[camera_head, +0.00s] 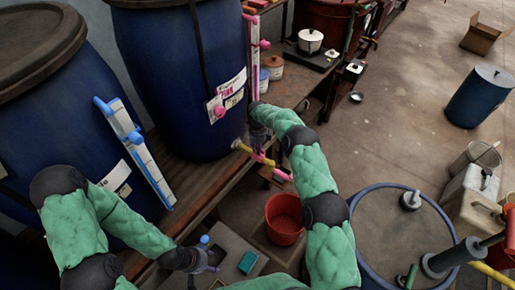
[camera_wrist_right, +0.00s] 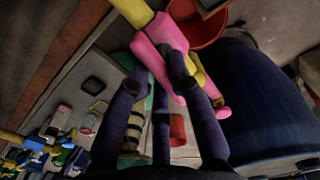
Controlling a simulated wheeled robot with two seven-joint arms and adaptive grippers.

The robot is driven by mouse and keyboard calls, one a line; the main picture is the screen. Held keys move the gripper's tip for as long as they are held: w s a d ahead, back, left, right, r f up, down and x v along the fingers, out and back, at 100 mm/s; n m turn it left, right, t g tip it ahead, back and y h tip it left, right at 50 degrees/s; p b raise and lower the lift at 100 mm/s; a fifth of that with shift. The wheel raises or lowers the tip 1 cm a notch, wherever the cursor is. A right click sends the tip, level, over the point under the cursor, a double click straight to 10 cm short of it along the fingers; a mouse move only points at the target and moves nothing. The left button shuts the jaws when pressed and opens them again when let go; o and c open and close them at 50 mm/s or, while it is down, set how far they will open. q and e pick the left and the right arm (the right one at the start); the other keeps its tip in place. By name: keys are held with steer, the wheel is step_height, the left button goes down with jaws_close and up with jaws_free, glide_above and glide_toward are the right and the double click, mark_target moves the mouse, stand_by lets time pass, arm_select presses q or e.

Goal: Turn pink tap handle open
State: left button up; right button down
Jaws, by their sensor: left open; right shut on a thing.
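The pink tap handle (camera_head: 268,161) is on a yellow tap pipe (camera_head: 244,148) that sticks out from the foot of the blue vat labelled PINK (camera_head: 185,75). My right gripper (camera_head: 262,138) reaches down onto the tap from above. In the right wrist view its dark fingers (camera_wrist_right: 178,72) are closed on the pink handle (camera_wrist_right: 150,48), which lies across the yellow pipe (camera_wrist_right: 133,10). The fingers hide part of the handle. My left gripper (camera_head: 211,262) is open and empty, low in front of the bench, close to a small blue tap part (camera_head: 204,240).
A red bucket (camera_head: 284,222) stands on the floor below the pink tap. A blue drum (camera_head: 400,230) is to its right. A second vat with a blue level gauge (camera_head: 140,155) stands at left. A white pot (camera_head: 310,40) sits farther back on the bench.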

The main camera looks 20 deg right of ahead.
steer(key=shift+a+n, duration=0.1)
steer(key=shift+n, duration=0.5)
steer(key=c, duration=1.1)
jaws_free()
steer(key=shift+r, duration=0.55)
step_height(320, 180, up, 11)
